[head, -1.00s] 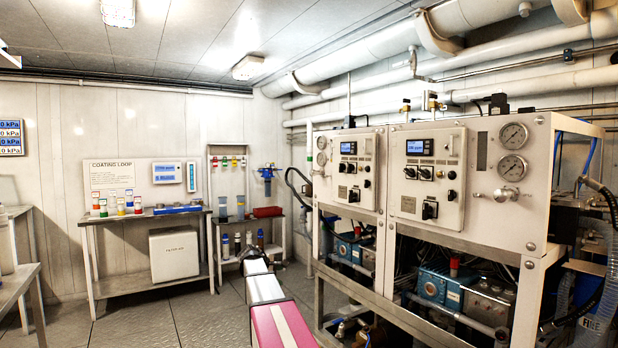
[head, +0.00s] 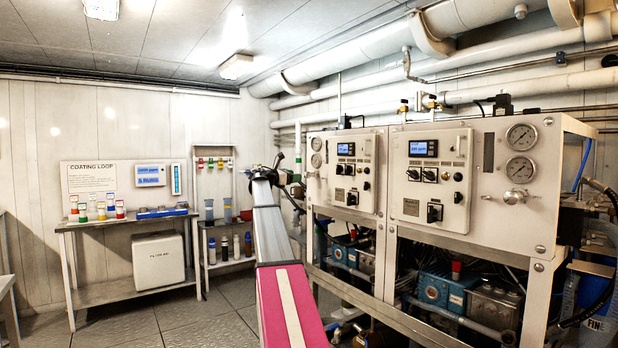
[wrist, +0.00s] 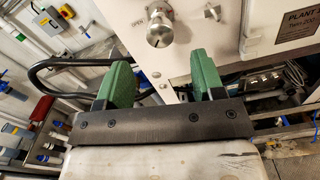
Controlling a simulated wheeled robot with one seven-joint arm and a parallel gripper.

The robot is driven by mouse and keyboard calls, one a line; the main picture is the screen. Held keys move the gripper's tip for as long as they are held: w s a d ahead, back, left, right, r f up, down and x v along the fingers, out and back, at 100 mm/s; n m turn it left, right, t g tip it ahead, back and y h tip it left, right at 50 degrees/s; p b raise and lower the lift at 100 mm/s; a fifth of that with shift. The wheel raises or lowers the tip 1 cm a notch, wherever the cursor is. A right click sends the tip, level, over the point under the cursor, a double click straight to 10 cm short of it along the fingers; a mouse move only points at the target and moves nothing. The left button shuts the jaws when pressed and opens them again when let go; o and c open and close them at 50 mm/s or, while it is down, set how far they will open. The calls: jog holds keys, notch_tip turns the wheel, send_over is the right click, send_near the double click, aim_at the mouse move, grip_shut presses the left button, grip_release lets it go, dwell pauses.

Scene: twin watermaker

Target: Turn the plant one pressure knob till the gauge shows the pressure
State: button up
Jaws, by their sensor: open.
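A round silver knob (wrist: 160,27) on a light panel fills the upper middle of the wrist view, with "OPEN" lettering on its left. My gripper (wrist: 163,70) has two green fingers spread wide apart with nothing between them; the knob lies just beyond the fingertips, apart from them. A label (wrist: 297,20) beside it starts with "PLANT"; I cannot read its number surely. In the head view my arm reaches to the left end of the left cabinet, whose small knob (head: 312,174) sits below two gauges (head: 316,151). The gauge needles are too small to read.
The right cabinet carries two larger gauges (head: 521,152) and its own silver knob (head: 516,196). A black hose (wrist: 62,66) loops left of the fingers. A bench (head: 130,221) with bottles stands at the left. The floor (head: 170,318) between is clear.

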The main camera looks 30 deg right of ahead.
aim_at(306, 175)
jog(key=d, duration=0.9)
jog(key=shift+w+d, duration=0.15)
jog(key=shift+w, duration=0.25)
jog(key=shift+c, duration=0.3)
jog(key=c, duration=0.9)
